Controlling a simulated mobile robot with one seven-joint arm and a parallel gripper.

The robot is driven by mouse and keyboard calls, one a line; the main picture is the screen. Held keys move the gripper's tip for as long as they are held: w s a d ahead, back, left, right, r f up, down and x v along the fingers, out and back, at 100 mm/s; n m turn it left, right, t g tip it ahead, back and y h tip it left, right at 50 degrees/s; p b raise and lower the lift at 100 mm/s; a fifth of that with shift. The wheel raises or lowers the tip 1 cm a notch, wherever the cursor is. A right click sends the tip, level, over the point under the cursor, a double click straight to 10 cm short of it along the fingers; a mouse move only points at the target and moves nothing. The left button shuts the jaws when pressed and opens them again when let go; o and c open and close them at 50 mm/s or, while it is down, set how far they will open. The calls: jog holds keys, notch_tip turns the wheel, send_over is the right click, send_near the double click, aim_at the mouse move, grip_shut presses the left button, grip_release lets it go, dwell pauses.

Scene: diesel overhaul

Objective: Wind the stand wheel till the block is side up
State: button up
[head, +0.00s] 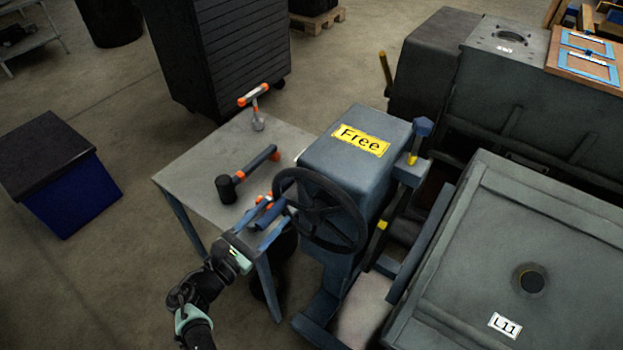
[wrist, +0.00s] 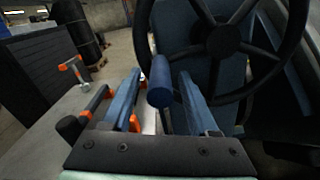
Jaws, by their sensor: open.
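The stand wheel (head: 322,208), dark with spokes, is on the near side of a blue stand housing (head: 360,160) with a yellow "Free" label; in the wrist view its hub (wrist: 224,40) is at upper right. A blue cylindrical handle (wrist: 160,82) is at the wheel's left rim. My gripper (head: 272,212) is open, its two blue fingers (wrist: 158,100) to either side of the handle, with gaps showing. A large grey body labelled L11 (head: 540,235) lies at the right, its top face with a round hole; I cannot tell whether this is the block.
A grey table (head: 190,165) left of the wheel bears a black-headed mallet (head: 240,177) and an orange-and-grey T-handled tool (head: 257,105). A blue bin (head: 75,195) with a dark lid stands at far left. A dark cabinet (head: 215,50) stands behind the table. The floor at lower left is clear.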

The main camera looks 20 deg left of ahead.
jog(key=p+v, duration=0.2)
jog(key=v, duration=0.5)
dwell(0.3)
